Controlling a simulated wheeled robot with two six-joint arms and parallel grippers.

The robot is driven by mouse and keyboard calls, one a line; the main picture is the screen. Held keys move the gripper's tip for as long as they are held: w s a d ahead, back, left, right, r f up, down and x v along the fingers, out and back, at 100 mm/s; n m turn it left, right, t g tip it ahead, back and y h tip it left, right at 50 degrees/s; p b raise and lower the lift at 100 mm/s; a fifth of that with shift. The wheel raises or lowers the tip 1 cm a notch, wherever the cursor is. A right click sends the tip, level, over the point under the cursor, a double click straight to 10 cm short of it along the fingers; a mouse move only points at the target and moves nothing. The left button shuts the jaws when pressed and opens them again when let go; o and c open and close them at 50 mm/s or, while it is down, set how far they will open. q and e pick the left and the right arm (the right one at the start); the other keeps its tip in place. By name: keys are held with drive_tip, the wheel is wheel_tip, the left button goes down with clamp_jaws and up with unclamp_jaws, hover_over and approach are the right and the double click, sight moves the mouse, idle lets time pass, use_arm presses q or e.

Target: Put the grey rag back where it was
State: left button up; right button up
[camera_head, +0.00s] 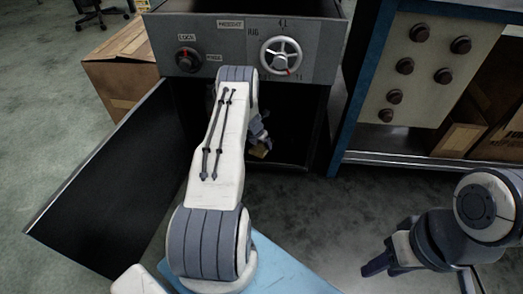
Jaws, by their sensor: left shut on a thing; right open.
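My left arm reaches forward into the open lower compartment of the dark grey cabinet (315,130). My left gripper (260,138) is inside the compartment, mostly hidden behind the arm. It is shut on what looks like the grey rag, of which little can be made out. A small tan thing (262,151) shows just beside the gripper, low in the compartment. My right gripper (378,266) is open and empty, low at the right, away from the cabinet.
The cabinet door (100,185) stands open to the left. Above the compartment is a panel with a lock knob (188,60) and a handwheel (281,55). A blue-edged shelf unit (352,110) with a knob board and cardboard boxes (460,139) stands at right. Another box (110,80) is behind the door.

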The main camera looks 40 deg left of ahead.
sight(260, 147)
use_arm(q)
wheel_tip(260, 147, down, 4)
drive_tip(key=b, duration=0.3)
drive_tip(key=shift+f, duration=0.1)
drive_tip(key=o, duration=1)
